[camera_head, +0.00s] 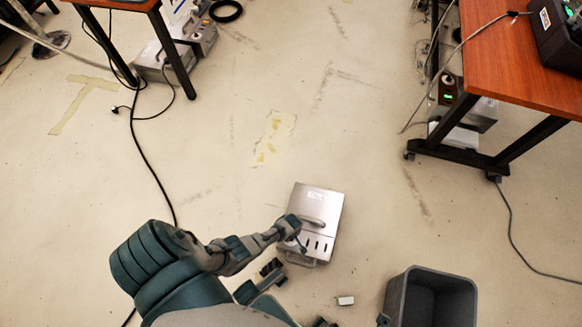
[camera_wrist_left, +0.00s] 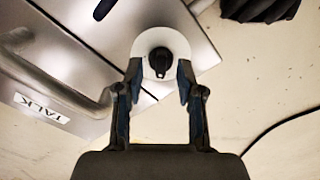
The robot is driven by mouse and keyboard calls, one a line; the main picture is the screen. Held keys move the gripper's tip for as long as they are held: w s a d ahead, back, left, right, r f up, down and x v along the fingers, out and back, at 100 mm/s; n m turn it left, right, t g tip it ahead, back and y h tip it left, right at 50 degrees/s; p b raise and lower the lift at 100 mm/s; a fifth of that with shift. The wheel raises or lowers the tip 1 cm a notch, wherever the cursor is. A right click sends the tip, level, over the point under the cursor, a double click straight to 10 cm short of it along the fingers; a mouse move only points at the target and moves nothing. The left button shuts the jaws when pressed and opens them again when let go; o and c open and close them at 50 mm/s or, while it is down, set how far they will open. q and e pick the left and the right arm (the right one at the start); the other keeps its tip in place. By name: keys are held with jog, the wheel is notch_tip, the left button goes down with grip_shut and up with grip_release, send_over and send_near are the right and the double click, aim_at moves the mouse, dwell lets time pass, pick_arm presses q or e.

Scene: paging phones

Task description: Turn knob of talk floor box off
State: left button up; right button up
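The talk floor box (camera_head: 322,211) is a silver metal case on the floor in the head view, with handles and dark slots on top. Its TALK label (camera_wrist_left: 42,108) shows in the left wrist view. The black knob (camera_wrist_left: 160,61) sits on a white round plate at the box's edge. My left gripper (camera_head: 297,238) is at the box's left side in the head view, where the arm hides the knob. In the left wrist view the gripper (camera_wrist_left: 160,82) is open, with one finger on each side of the knob and visible gaps.
A grey open bin (camera_head: 392,300) and a small white block (camera_head: 345,300) stand on the floor at lower right. Wooden tables (camera_head: 520,62) are at upper right and upper left. A black cable (camera_head: 148,165) runs along the left.

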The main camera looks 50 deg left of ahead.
pick_arm(q)
notch_tip(320, 180, up, 11)
dwell(0.4)
dwell(0.5)
